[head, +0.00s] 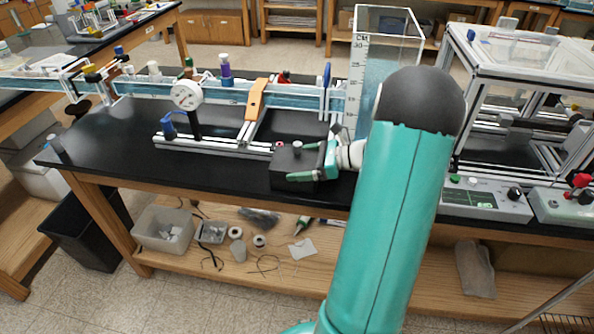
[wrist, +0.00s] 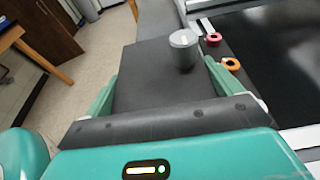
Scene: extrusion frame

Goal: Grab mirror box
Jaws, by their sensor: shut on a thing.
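The mirror box looks like a small black box (head: 290,180) with a grey knob on top, at the front edge of the black bench in the head view. My teal gripper (head: 317,161) reaches it from the right, with its fingers at the box's sides. In the wrist view the dark box (wrist: 140,75) lies between my two green fingers (wrist: 160,84), and they are shut on it. Its grey cylindrical knob (wrist: 183,48) stands up near the right finger. The box's underside is hidden, so I cannot tell whether it touches the bench.
An aluminium extrusion frame (head: 225,149) stands just behind and left of the box. A tall clear tank with a ruler scale (head: 357,75) is behind my arm. A control unit (head: 480,203) sits at the right. The bench's left front (head: 105,155) is clear.

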